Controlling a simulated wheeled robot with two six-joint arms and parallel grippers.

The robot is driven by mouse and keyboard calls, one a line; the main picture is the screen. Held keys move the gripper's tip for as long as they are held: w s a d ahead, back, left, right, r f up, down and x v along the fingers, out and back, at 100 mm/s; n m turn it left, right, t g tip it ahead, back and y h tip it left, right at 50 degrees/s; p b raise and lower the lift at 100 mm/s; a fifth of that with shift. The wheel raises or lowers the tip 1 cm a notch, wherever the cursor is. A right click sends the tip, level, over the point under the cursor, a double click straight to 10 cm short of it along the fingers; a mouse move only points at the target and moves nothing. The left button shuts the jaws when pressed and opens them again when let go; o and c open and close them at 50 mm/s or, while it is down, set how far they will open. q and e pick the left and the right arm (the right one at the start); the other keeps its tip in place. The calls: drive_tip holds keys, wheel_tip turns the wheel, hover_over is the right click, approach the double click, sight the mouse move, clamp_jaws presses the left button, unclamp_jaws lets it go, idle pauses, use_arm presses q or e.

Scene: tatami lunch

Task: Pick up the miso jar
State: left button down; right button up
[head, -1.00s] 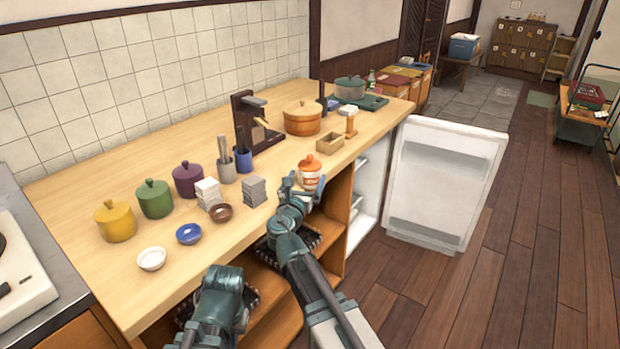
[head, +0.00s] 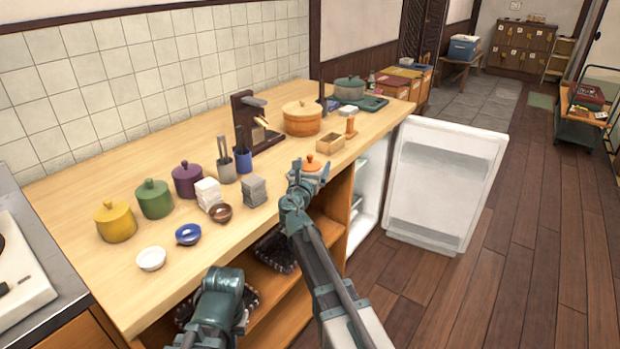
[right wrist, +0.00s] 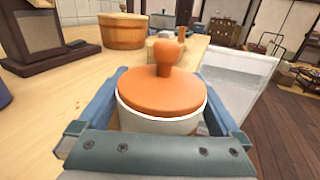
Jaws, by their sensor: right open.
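The miso jar (head: 311,162) is a white jar with an orange knobbed lid, standing upright near the counter's front edge. In the head view my right gripper hides most of its body. In the right wrist view the jar (right wrist: 162,95) sits between the two fingers. My right gripper (head: 309,170) is open, with one finger on each side of the jar; I cannot tell whether they touch it. My left arm shows at the bottom of the head view, but its fingers are not visible.
A wooden tub (head: 302,118) stands farther back. The white fridge door (head: 443,185) hangs open at right. Small bowls and coloured pots line the left counter.

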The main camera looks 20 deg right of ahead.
drive_tip(key=shift+c, duration=0.3)
clamp_jaws()
drive_tip(key=shift+r, duration=0.15)
drive_tip(key=shift+r+p, duration=0.45)
drive_tip(key=shift+p, duration=0.15)
wheel_tip(320, 180, up, 3)
drive_tip(key=p, duration=0.2)
drive_tip(key=shift+f+p, duration=0.15)
drive_tip(key=shift+p, duration=0.15)
drive_tip(key=s+a+r+p, duration=0.1)
drive_tip(key=s+a, duration=0.3)
drive_tip(key=s, duration=1.1)
drive_tip(key=shift+s+a, duration=0.15)
drive_tip(key=shift+s, duration=0.1)
